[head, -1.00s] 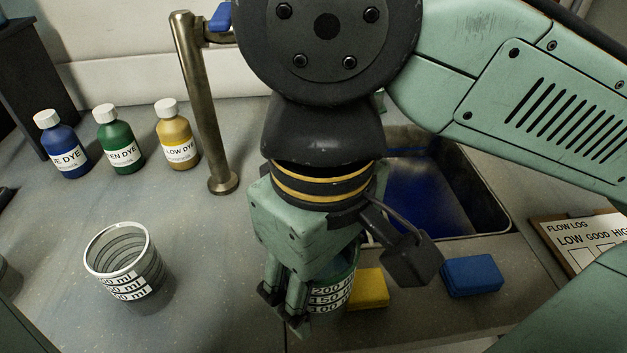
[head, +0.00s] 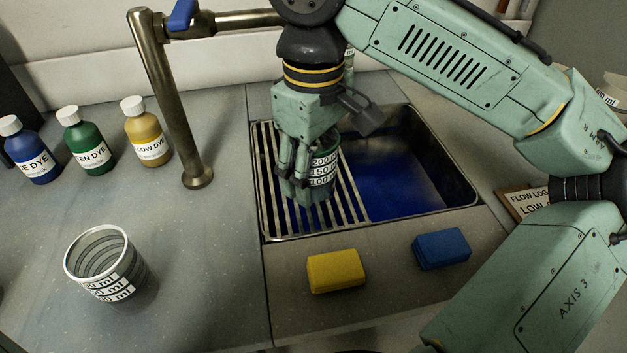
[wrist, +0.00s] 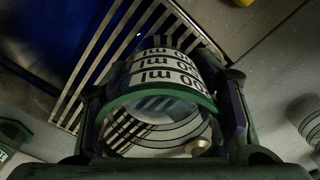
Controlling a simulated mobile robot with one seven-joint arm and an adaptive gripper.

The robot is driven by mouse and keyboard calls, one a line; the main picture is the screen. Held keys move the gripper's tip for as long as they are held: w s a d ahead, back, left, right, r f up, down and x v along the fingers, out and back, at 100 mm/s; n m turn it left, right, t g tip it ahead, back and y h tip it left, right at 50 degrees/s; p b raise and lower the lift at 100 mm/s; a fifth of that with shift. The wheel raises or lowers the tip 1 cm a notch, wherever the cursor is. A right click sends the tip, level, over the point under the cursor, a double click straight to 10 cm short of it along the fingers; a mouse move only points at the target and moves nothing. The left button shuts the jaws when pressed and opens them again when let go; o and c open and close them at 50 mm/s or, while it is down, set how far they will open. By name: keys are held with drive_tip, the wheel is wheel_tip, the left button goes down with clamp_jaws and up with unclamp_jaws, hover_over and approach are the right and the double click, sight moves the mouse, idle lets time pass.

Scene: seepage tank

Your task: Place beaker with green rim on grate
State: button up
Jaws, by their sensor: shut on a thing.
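The beaker with the green rim (head: 322,172) is in my gripper (head: 296,180), which is shut on its sides. In the head view my gripper hides the beaker's left part. The wrist view shows the green rim close up (wrist: 160,97) between the two fingers (wrist: 165,110). The grate (head: 268,212) is a set of metal bars over the left part of the sink. The beaker is upright over the grate's bars. I cannot tell whether its base touches them.
A clear beaker with a pale rim (head: 105,268) stands on the left counter. Blue, green (head: 85,140) and yellow dye bottles stand behind it. A tap (head: 172,110) rises left of the sink (head: 420,170), which holds blue liquid. Yellow (head: 335,272) and blue (head: 442,250) sponges lie in front.

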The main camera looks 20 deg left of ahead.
sight(313, 187)
drive_tip(key=shift+f, duration=1.6)
drive_tip(key=shift+f, duration=0.1)
drive_tip(key=o, duration=1.3)
wheel_tip(313, 187, up, 12)
drive_tip(key=shift+r+p, duration=0.15)
drive_tip(key=shift+p, duration=0.2)
